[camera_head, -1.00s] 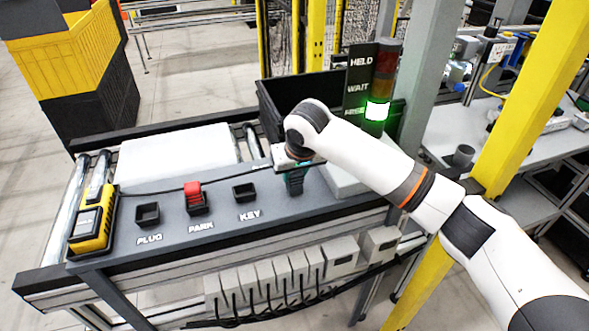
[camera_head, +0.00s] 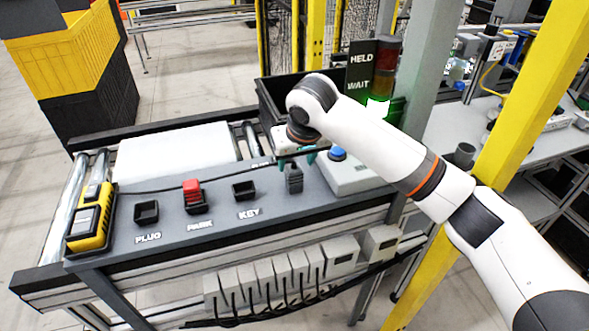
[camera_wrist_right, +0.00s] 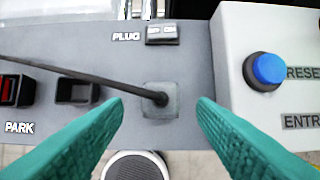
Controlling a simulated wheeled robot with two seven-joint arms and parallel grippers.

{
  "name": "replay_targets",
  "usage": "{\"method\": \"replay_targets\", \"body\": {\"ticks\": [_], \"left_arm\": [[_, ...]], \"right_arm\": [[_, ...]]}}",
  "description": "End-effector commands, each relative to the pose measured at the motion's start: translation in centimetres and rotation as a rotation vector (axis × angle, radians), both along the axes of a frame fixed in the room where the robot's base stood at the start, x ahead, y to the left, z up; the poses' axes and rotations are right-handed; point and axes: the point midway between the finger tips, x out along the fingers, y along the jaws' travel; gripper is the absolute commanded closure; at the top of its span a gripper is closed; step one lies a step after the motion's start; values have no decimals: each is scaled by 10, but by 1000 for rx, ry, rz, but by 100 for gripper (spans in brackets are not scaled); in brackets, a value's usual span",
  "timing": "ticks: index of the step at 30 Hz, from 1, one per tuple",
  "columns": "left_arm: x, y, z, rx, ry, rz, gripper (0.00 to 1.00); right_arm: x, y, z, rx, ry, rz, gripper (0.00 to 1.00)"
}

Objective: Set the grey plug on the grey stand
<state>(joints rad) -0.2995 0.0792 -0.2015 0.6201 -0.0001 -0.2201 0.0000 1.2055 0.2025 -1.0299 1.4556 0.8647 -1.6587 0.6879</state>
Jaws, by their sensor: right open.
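The grey plug (camera_head: 294,182) stands upright on the dark grey panel, right of the KEY socket, with a black cable (camera_wrist_right: 85,75) running into its top. In the right wrist view the plug (camera_wrist_right: 158,108) lies between the spread fingers, seen from above. My right gripper (camera_head: 296,160) is open and empty just above the plug, its teal fingers (camera_wrist_right: 160,103) apart from it. A small grey fixture (camera_wrist_right: 162,32) marked PLUG sits behind the plug; the arm hides it in the head view. I cannot tell for sure whether it is the grey stand. My left gripper is out of view.
A PLUG socket (camera_head: 147,212), a red block (camera_head: 194,189) at PARK and an empty KEY socket (camera_head: 244,190) line the panel. A yellow device (camera_head: 91,220) stands at the left end. A white box with a blue button (camera_head: 337,153) is close on the right.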

Motion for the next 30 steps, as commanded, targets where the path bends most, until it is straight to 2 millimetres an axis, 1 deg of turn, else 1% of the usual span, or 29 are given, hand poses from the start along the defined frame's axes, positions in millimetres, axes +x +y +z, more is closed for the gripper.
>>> {"method": "replay_targets", "body": {"ticks": [3, 6, 9, 12, 16, 30], "left_arm": [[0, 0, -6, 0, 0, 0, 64], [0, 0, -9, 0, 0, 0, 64], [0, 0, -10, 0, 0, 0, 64], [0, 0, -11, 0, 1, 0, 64], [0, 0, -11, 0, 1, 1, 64], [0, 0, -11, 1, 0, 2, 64]], "right_arm": [[-9, -3, 24, 1, -5, 1, 48], [-16, -6, 40, 0, -3, 1, 48], [-21, -7, 54, 1, -3, -1, 48], [-24, -8, 61, -1, 0, -1, 48], [-26, -9, 66, -1, 0, -1, 48], [-26, -9, 65, -1, 1, -1, 48]]}}
